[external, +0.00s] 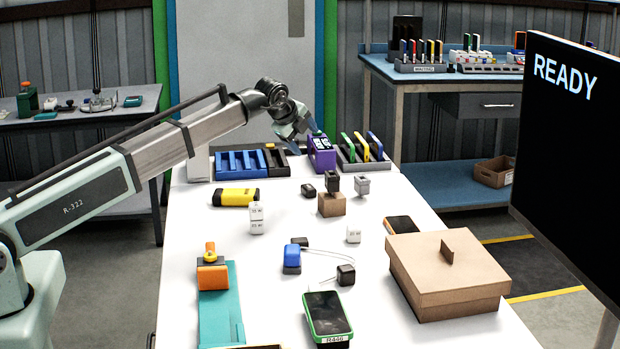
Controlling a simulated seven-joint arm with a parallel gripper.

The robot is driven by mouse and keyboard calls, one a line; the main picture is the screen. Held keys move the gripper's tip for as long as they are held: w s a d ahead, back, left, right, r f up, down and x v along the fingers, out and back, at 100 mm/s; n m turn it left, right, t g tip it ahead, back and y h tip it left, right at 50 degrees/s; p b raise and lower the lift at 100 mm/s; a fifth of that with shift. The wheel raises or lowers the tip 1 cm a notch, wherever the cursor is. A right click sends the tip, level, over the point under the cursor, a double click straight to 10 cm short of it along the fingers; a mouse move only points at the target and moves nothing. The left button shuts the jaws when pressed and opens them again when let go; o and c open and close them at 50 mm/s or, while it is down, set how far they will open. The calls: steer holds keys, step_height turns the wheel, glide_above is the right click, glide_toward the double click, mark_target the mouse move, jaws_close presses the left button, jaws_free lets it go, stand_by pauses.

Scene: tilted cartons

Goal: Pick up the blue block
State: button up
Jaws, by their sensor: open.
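A small blue block (292,262), dark along its base, stands on the white table (270,215) near the middle front. A dark small piece touches or overlaps it behind; I cannot tell which. My gripper (302,132) is open at the far end of the table, well behind the blue block, just above and beside a purple box (321,155). Its fingertips are small and partly overlap the box, so I cannot tell whether they touch it. A blue slotted rack (240,163) also stands at the back, left of the purple box.
A cable runs right from near the blue block to a black cube (346,275). A green-framed phone (327,315) and a teal strip with an orange device (212,272) flank the front. A lidded carton (446,280) stands right. White cubes (257,218) stand behind.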

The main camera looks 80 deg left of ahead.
steer(key=s+d+m+g+h, duration=0.2)
steer(key=d+m+h, duration=0.2)
steer(key=d, duration=1.8)
steer(key=r+m+g+h, duration=0.1)
steer(key=m+g+h, duration=0.1)
steer(key=m+g, duration=0.25)
glide_above(291, 252)
steer(key=shift+t, duration=0.35)
step_height(291, 252, down, 8)
steer(key=shift+w+d+f, duration=0.1)
steer(key=shift+a+f, duration=0.2)
steer(key=shift+f, duration=2.4)
steer(key=shift+c, duration=0.4)
steer(key=c, duration=1.1)
